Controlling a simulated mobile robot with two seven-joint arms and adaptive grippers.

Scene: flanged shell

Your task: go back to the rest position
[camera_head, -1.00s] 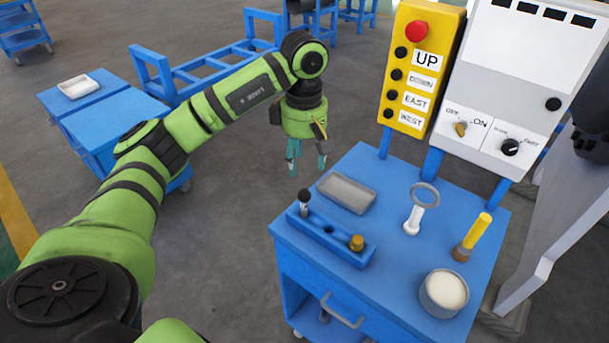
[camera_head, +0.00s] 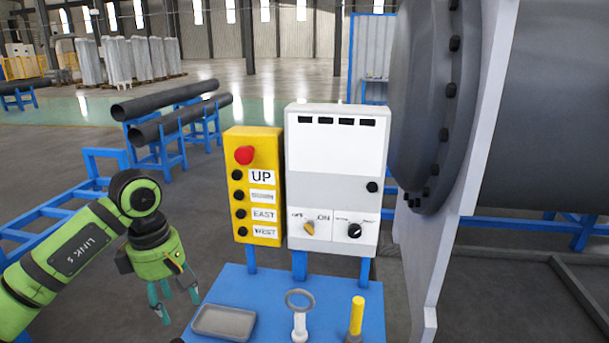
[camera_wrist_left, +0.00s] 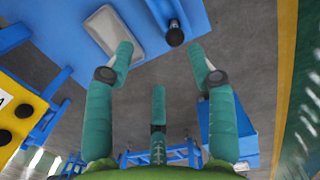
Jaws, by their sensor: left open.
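My left gripper (camera_head: 176,300) is open and empty. In the head view it hangs fingers down, left of the blue cart (camera_head: 262,280) and its grey tray (camera_head: 224,322). In the left wrist view its teal fingers (camera_wrist_left: 160,75) are spread with nothing between them. My right gripper is in neither view.
A yellow button box (camera_head: 254,185) and a white control panel (camera_head: 333,180) rise behind the cart. A ring-handled tool (camera_head: 299,312) and a yellow-handled tool (camera_head: 356,318) stand on it. A large flanged shell (camera_head: 430,110) is at right.

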